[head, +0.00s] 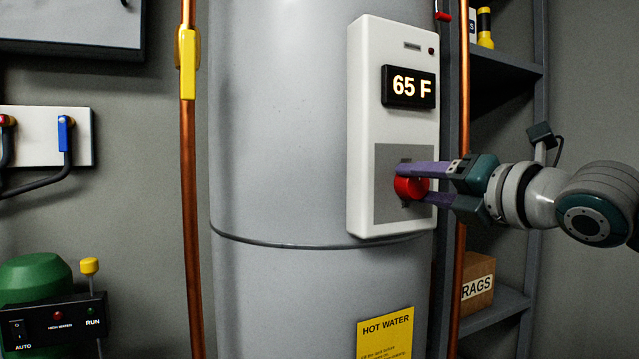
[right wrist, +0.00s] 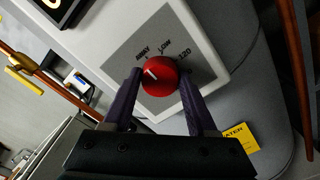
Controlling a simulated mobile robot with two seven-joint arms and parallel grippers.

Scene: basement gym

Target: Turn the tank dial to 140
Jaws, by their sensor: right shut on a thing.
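The tank dial (head: 408,188) is a red round knob on a grey panel of the white control box (head: 375,100), which is on the front of the tank (head: 290,150). The box's display (head: 408,87) reads 65 F. My right gripper (head: 418,182) comes in from the right and is shut on the dial, one finger on each side. In the right wrist view the dial (right wrist: 160,76) shows a white mark on its upper left, toward the AWAY label. LOW and 120 also show; other labels are hidden or unclear. My left gripper is not in view.
Copper pipes (head: 188,200) run up beside the tank, one with a yellow handle (head: 187,65). A shelf (head: 505,70) stands behind my right arm, with a RAGS box (head: 477,283) low down. A yellow HOT WATER sign (head: 385,335) is below the control box.

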